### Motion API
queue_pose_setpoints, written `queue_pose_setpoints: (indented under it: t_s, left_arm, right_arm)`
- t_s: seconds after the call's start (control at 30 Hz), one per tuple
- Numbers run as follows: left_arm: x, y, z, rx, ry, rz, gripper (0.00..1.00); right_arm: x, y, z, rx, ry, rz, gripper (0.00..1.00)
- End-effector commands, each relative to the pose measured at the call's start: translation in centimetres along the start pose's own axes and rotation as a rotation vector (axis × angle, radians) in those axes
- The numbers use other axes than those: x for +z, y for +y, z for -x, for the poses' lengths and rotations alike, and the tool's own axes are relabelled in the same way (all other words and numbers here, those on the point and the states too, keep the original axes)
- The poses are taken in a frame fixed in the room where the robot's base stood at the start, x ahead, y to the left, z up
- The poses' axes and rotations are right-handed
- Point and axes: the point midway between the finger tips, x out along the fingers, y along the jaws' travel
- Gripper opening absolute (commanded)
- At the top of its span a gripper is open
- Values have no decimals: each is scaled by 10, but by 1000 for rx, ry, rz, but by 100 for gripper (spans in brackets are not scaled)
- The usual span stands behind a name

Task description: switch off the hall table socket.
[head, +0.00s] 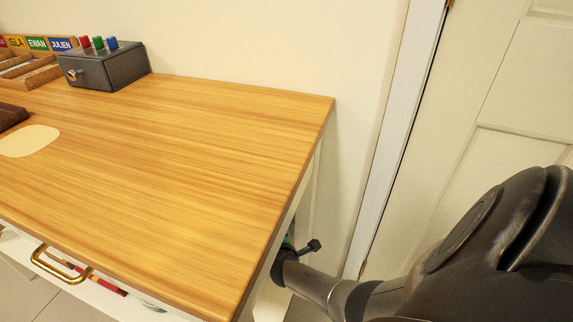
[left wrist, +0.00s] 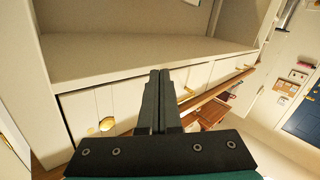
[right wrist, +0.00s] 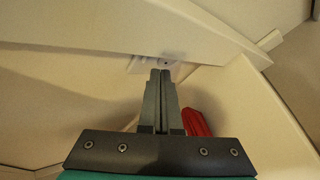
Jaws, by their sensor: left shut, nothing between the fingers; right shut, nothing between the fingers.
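In the right wrist view a white socket plate (right wrist: 143,65) shows on the cream wall just past my fingertips, partly covered by them and by a pale beam above. Its switch is too small to make out. My right gripper (right wrist: 160,74) is shut and empty, with its tips at the plate's lower edge; I cannot tell whether they touch. In the head view my right arm reaches down beside the right end of the wooden hall table (head: 200,150), whose edge hides the fingers. My left gripper (left wrist: 159,74) is shut and empty, in front of a white shelf unit (left wrist: 150,62).
A red object (right wrist: 196,122) lies right of my right fingers. White table framing (right wrist: 268,110) closes in around that gripper. On the table stand a grey box (head: 105,67) with coloured knobs and a name-labelled wooden rack (head: 35,72). A white door (head: 500,130) is at the right.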

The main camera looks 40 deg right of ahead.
Motion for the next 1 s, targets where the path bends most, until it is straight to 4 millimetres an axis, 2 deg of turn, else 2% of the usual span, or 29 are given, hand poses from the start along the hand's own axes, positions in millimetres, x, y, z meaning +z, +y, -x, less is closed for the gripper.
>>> queue_pose_setpoints:
  t_s: [1.0]
  left_arm:
    - [0,0,0,0,1,-1,0]
  right_arm:
    - [5,4,-6,0,0,0,0]
